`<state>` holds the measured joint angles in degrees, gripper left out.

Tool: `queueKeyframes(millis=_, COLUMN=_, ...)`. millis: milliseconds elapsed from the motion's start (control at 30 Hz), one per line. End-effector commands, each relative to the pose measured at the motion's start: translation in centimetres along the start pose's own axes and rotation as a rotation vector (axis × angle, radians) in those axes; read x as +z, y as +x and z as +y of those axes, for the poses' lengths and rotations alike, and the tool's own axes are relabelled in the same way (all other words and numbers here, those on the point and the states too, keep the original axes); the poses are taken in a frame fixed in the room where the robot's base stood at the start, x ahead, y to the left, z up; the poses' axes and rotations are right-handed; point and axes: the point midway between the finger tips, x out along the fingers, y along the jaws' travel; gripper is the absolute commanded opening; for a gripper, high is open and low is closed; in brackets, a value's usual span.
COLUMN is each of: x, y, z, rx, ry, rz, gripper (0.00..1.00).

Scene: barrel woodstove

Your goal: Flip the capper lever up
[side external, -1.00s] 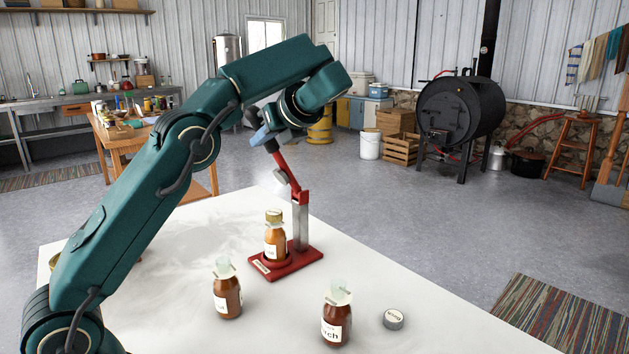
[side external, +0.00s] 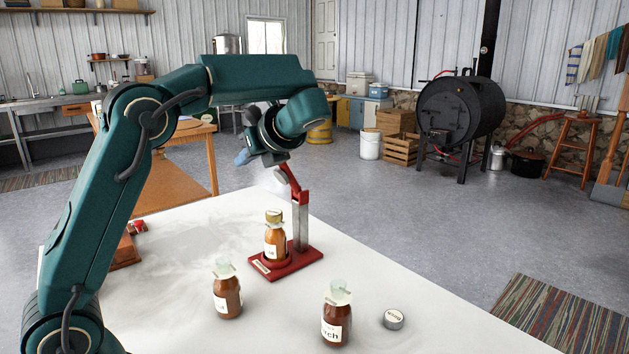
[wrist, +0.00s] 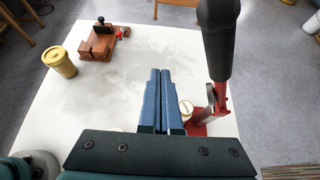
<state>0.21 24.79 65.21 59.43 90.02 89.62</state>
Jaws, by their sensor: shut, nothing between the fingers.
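The red capper (side external: 287,262) stands on the white table with a grey column. Its red lever (side external: 291,180) slants up and left from the column top; its upper part is mostly hidden behind my wrist. In the wrist view the lever's black handle (wrist: 216,45) rises close to the camera, right of my fingers. A brown bottle (side external: 275,240) with a gold cap sits upright on the capper base. My gripper (side external: 241,157) is shut and empty, left of the lever. In the wrist view its blue fingers (wrist: 160,72) are together, apart from the handle.
A yellow lidded tub (wrist: 60,60) and a wooden block device (wrist: 97,42) are across the table. The table between is clear.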

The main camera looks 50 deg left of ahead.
Motion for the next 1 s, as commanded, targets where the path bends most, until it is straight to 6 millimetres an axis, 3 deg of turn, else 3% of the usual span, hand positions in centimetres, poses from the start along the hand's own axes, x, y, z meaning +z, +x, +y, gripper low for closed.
queueKeyframes(millis=433, x=-4.0, y=2.4, z=3.1, rx=0.002, ry=0.006, rz=-0.001, gripper=0.00)
queueKeyframes(millis=700, x=-8.2, y=4.8, z=4.5, rx=0.003, ry=0.009, rz=0.000, gripper=0.00)
queueKeyframes(millis=1000, x=-13.1, y=7.5, z=4.6, rx=0.001, ry=0.009, rz=0.000, gripper=0.00)
